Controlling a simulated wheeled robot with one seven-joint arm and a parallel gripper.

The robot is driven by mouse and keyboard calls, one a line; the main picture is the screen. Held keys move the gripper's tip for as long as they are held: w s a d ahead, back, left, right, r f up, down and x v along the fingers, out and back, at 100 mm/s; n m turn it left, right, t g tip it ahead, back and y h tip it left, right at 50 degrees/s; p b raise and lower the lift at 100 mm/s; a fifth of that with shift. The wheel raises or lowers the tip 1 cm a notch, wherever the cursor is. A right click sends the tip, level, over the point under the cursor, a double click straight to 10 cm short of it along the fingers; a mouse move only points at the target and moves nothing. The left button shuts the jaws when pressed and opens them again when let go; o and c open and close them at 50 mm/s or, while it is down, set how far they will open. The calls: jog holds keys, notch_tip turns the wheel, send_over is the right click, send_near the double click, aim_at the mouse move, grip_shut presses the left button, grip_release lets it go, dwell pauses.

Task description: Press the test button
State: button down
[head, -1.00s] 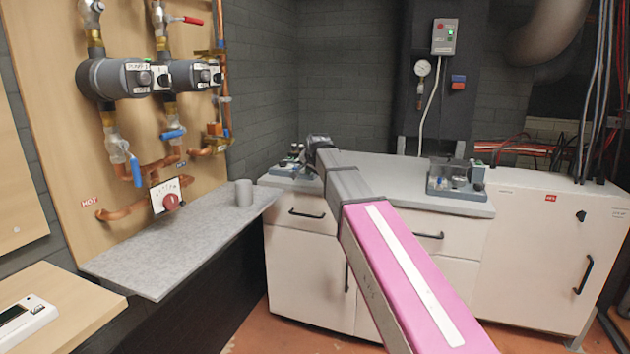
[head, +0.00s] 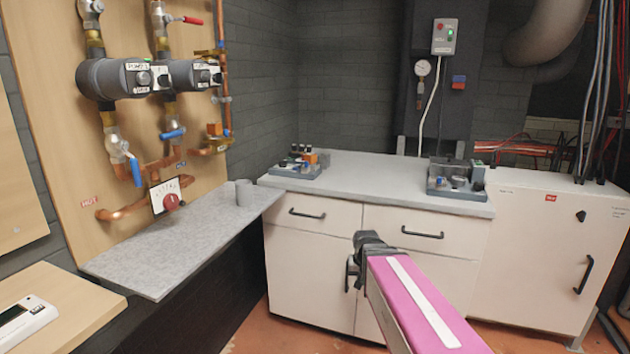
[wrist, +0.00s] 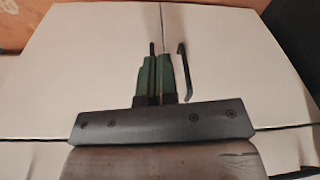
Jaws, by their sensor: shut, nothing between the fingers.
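No label reading "test" is legible, so I cannot tell which control is the test button. A small device (head: 296,162) with dark knobs and an orange block sits on the left end of the grey counter. A second device (head: 457,180) with a clear cover and small knobs sits at the counter's right end. A grey wall box (head: 445,37) has a red and a green control. My gripper (head: 354,268) is below the counter top, in front of the cabinet doors, apart from both devices. In the wrist view its fingers (wrist: 154,68) are together and empty, facing the pale doors.
The white cabinet (head: 310,270) has black handles; one door handle (wrist: 185,72) is close beside my fingers. The middle of the counter (head: 370,172) is clear. A grey shelf (head: 180,245) with a cup (head: 244,192) and piped pumps (head: 115,78) stand at left.

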jog(key=s+d+f+n+g, duration=0.1)
jog(key=s+d+f, duration=0.2)
jog(key=s, duration=0.6)
notch_tip(320, 180, down, 2)
jog(key=shift+f+g, duration=0.1)
jog(key=shift+g, duration=0.3)
jog(key=shift+d, duration=0.1)
